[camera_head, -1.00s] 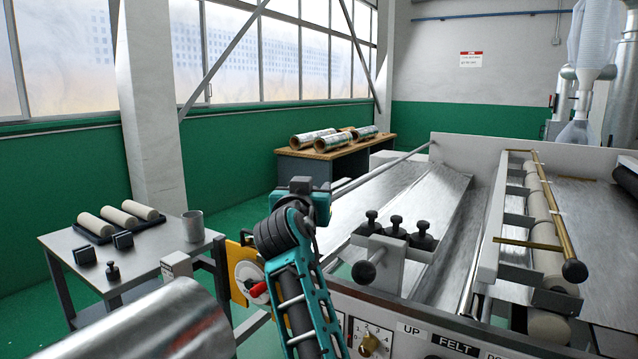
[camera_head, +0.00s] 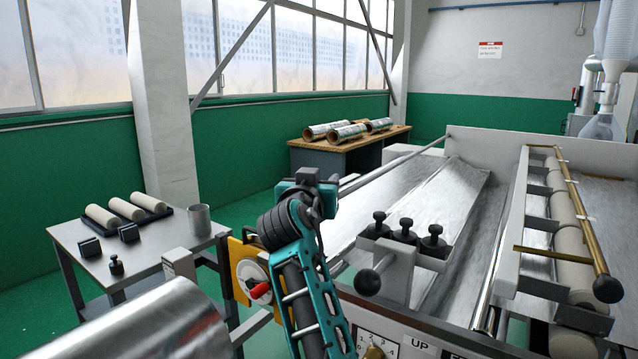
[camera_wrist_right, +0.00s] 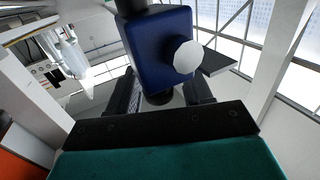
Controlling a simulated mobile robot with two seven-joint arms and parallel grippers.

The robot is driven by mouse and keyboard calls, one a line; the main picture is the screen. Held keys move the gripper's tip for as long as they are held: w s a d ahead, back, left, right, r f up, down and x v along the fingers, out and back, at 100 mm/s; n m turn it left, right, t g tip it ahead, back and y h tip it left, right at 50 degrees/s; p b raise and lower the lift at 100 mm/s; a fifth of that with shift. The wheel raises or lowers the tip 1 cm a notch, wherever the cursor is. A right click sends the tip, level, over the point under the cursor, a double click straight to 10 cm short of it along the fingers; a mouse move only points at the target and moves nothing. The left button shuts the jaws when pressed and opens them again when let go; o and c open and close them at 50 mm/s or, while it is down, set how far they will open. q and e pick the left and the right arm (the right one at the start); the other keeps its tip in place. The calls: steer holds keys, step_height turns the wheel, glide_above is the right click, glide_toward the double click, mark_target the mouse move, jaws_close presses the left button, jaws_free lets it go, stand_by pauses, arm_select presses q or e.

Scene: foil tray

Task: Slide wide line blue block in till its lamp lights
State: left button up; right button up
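In the right wrist view, my right gripper (camera_wrist_right: 159,92) shows two dark fingers standing apart, with light gaps between them. In the head view no blue block can be made out. A teal arm of mine rises at the middle, and no gripper fingers show there. Three black knobs stand in a row on a holder (camera_head: 403,262) on the machine. No lit lamp is visible.
A side table (camera_head: 150,262) at left carries pale rollers (camera_head: 120,209), two small black blocks (camera_head: 129,232), a black knobbed piece (camera_head: 116,266) and a grey cup (camera_head: 199,219). A large metal roll (camera_head: 150,325) is in front. Foil rolls (camera_head: 345,133) lie on the back bench.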

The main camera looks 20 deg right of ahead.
jaws_close()
stand_by(0.3)
steer(key=shift+w+d, duration=1)
steer(key=shift+d, duration=0.3)
jaws_free()
steer(key=shift+a, duration=0.1)
steer(key=shift+s, duration=0.15)
steer(key=shift+s+a, duration=0.25)
steer(key=shift+s, duration=0.05)
steer(key=b+v, duration=0.1)
steer(key=v, duration=1.1)
steer(key=shift+d, duration=0.1)
